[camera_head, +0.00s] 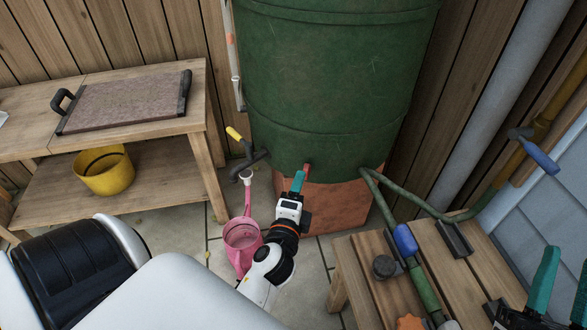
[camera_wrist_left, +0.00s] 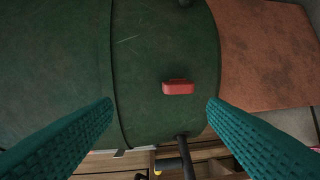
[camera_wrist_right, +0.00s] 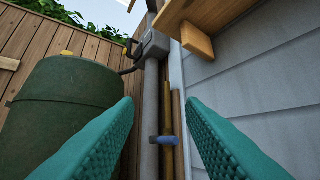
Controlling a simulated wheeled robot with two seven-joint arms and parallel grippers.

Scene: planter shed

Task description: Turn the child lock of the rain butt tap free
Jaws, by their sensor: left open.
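The green rain butt (camera_head: 325,80) stands at the back. Its dark tap (camera_head: 250,160) has a yellow-ended lever (camera_head: 234,134). A small red block (camera_head: 307,167), which looks like the child lock, sits low on the butt's front, right of the tap. It also shows in the left wrist view (camera_wrist_left: 177,87), lying crosswise. My left gripper (camera_head: 299,180) is close in front of it. Its fingers (camera_wrist_left: 160,103) are wide apart with the block in the gap between them, not gripped. My right gripper (camera_head: 562,285) is open and empty at the lower right; its fingers show apart (camera_wrist_right: 160,105).
A pink watering can (camera_head: 243,238) stands below the tap. A wooden bench (camera_head: 205,150) with a yellow pot (camera_head: 103,170) is at left. A slatted table (camera_head: 365,275) with a green hose (camera_head: 425,290) is at right. The butt rests on a terracotta-coloured base (camera_head: 345,205).

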